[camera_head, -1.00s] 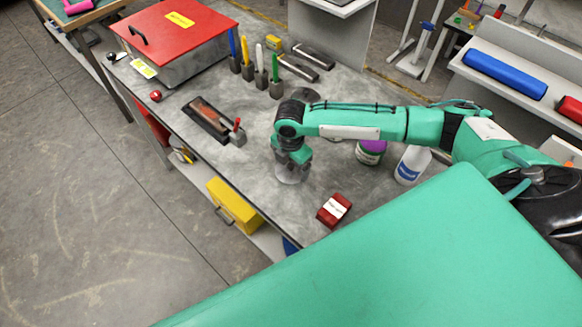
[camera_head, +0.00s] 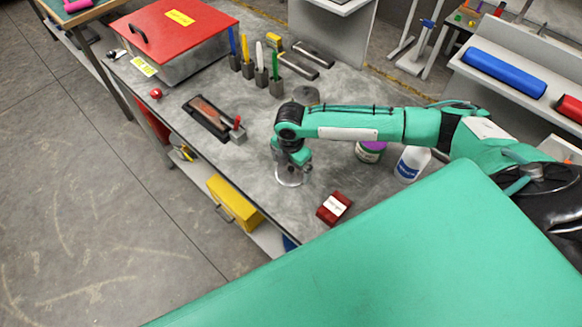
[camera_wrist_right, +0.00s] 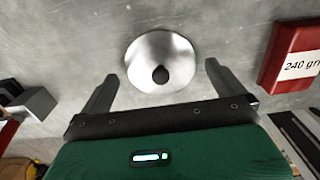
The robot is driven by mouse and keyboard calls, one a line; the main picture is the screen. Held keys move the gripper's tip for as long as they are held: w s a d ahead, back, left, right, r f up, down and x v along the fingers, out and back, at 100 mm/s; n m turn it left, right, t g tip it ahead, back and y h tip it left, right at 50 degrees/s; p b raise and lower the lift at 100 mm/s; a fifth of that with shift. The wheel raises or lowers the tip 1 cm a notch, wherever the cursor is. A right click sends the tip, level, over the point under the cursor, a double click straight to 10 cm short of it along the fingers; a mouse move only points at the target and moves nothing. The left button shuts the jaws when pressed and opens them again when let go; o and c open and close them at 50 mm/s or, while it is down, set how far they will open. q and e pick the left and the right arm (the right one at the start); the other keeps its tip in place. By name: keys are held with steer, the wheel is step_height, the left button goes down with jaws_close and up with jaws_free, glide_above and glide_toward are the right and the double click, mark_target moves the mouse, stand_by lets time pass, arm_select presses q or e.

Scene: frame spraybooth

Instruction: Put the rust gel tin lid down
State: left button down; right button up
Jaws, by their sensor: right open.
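The tin lid (camera_head: 290,181) is a round silver disc lying flat on the grey bench top near its front edge. In the right wrist view the lid (camera_wrist_right: 178,72) shows whole, with a dark knob at its middle. My right gripper (camera_head: 291,170) is over the lid, pointing down. In the wrist view its fingers (camera_wrist_right: 161,72) are apart, one on each side of the lid, with gaps between them and the rim. A tin with a purple top (camera_head: 370,153) stands on the bench behind my right forearm, partly hidden. My left gripper is out of view.
A red block with a white label (camera_head: 334,208) lies right of the lid. A white bottle (camera_head: 411,163) stands farther right. A dark tray (camera_head: 207,118), upright colored tools in holders (camera_head: 262,76) and a red-lidded box (camera_head: 174,35) are to the left. Bare bench surrounds the lid.

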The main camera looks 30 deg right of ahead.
mark_target(291, 168)
step_height(291, 168, up, 11)
steer(key=b, duration=0.2)
stand_by(0.6)
